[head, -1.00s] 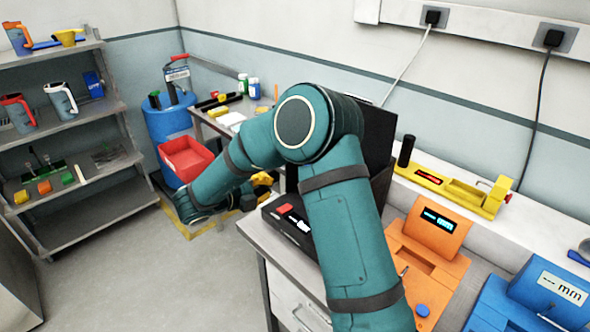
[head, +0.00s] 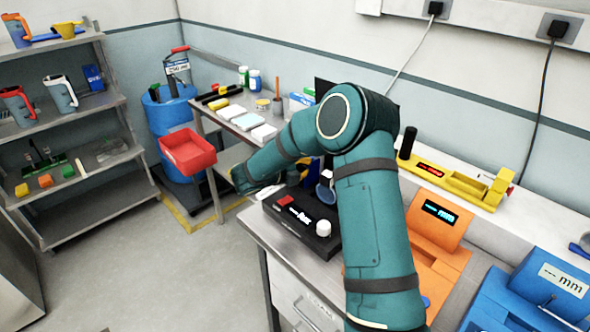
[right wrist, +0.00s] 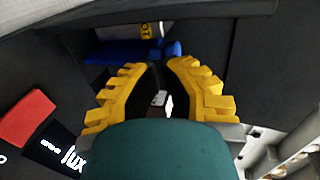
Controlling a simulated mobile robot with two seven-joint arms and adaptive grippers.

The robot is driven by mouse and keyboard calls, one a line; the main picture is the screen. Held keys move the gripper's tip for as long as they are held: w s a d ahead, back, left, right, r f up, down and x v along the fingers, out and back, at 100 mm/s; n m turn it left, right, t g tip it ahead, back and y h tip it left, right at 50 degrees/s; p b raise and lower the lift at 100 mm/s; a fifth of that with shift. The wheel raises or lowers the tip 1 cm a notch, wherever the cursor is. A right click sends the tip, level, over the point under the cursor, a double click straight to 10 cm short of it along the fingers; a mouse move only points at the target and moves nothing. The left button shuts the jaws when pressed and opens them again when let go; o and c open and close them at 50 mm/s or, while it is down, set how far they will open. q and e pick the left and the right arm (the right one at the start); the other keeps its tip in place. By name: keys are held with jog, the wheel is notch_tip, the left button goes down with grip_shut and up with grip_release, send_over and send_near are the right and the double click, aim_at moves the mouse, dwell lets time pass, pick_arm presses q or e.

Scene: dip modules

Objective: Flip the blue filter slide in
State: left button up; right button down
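In the right wrist view, a blue flat piece (right wrist: 118,52) with a small blue end lies under a dark overhang; it looks like the blue filter slide. My right gripper (right wrist: 162,64) has yellow ribbed fingers, with their tips drawn close together just short of the blue end. I see nothing held between them. In the head view my right arm hides most of this area; a bluish rounded part (head: 326,190) shows beside it. The black lux device (head: 296,222) with a red button and white knob sits on the bench below. My left gripper is out of view.
An orange device (head: 434,225), a blue "mm" device (head: 545,285) and a yellow fixture (head: 455,178) stand to the right. A red bin (head: 188,152) and blue barrel (head: 170,115) are at left. Open floor lies before the shelves.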

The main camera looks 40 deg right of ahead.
aim_at(313, 162)
jog(key=shift+d, duration=0.1)
jog(key=d, duration=0.4)
jog(key=shift+w, duration=0.15)
dwell(0.5)
